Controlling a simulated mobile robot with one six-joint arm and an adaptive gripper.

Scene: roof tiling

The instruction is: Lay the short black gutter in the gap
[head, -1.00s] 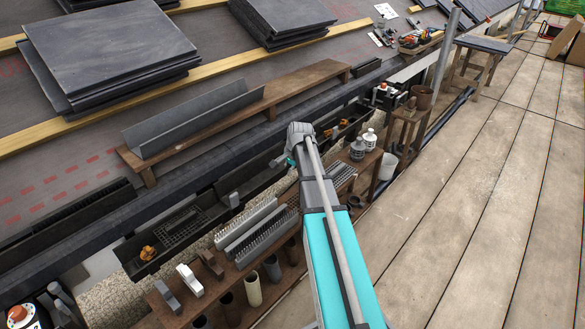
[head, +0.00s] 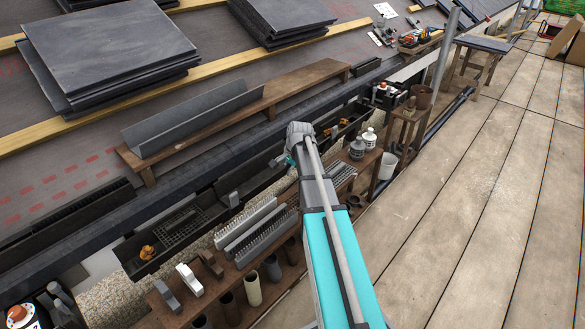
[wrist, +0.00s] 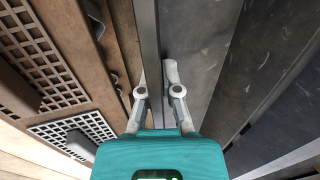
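In the head view, an empty dark trough (head: 262,164) lies along the eave beside my wrist. I cannot tell whether it is the short black gutter or part of a longer run, nor where the gap is. A black length (head: 75,220) lies further left along the eave. My arm hides its own fingers in the head view. In the wrist view, the fingers of my gripper (wrist: 159,92) are apart, with a narrow grey edge (wrist: 149,45) running between them, nearer the left finger. A dark scratched surface (wrist: 205,50) lies to its right.
A grey gutter (head: 190,118) lies on a low wooden bench (head: 300,83). Slates (head: 110,48) are stacked on the roof. A wooden rack (head: 240,275) with pipes, grids and brackets stands close below the arm.

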